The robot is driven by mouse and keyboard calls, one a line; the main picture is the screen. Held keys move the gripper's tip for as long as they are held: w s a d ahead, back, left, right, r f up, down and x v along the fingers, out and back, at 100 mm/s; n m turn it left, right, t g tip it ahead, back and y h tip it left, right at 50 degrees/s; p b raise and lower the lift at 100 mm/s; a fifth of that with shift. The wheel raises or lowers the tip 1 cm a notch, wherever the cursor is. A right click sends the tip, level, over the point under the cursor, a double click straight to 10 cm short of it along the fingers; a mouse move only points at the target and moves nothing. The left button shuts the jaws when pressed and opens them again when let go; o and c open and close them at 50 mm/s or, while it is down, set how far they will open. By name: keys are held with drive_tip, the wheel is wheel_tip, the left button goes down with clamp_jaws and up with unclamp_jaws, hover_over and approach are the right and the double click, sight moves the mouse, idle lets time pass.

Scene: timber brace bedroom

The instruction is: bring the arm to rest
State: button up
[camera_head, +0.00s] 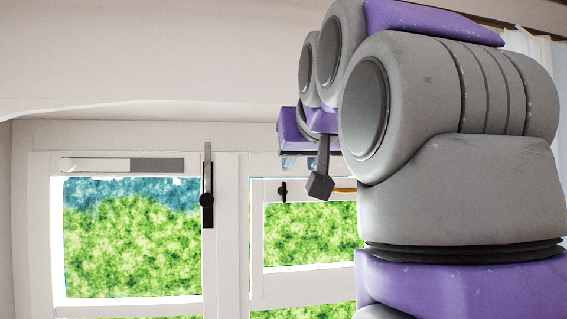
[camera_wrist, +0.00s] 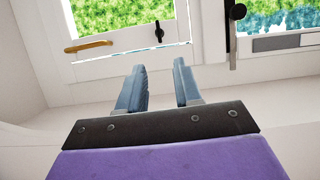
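My gripper (camera_wrist: 159,86) shows in the wrist view with two blue-grey fingers apart and nothing between them. Past the fingertips is a white window frame and pale wall; the fingers appear clear of both. In the head view my arm (camera_head: 455,185), grey and purple, fills the right side and is folded up, with the gripper end mostly hidden behind its links.
A white window (camera_head: 130,240) with green foliage outside stands ahead. It has a black handle (camera_head: 208,190) in the middle. A brass-coloured handle (camera_wrist: 89,46) shows in the wrist view. A pale curtain (camera_head: 540,70) hangs at the far right.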

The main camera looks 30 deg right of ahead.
drive_tip(key=shift+f, duration=0.15)
drive_tip(key=s+a+f+n+g+y+b, duration=0.15)
drive_tip(key=f+b, duration=0.25)
drive_tip(key=f, duration=1)
drive_tip(key=a+f+g+b, duration=0.3)
drive_tip(key=f, duration=1)
drive_tip(key=a+f+g+y+b, duration=0.1)
drive_tip(key=a+f+g+b, duration=0.2)
drive_tip(key=f, duration=1.1)
drive_tip(key=s+a+f+g+b, duration=0.1)
drive_tip(key=s+f+g+b, duration=0.1)
drive_tip(key=s+f, duration=0.6)
drive_tip(key=s+a+f+n+g+b, duration=0.1)
drive_tip(key=s+f+b, duration=0.3)
drive_tip(key=f, duration=1.1)
drive_tip(key=s+a+f+g+y+b, duration=0.1)
drive_tip(key=s+a+f+g+b, duration=0.1)
drive_tip(key=s+f, duration=0.9)
drive_tip(key=shift+s+f+g+b, duration=0.3)
drive_tip(key=shift+f+g+b, duration=0.2)
drive_tip(key=shift+g, duration=0.55)
drive_tip(key=shift+a+n, duration=0.1)
drive_tip(key=shift+n, duration=0.15)
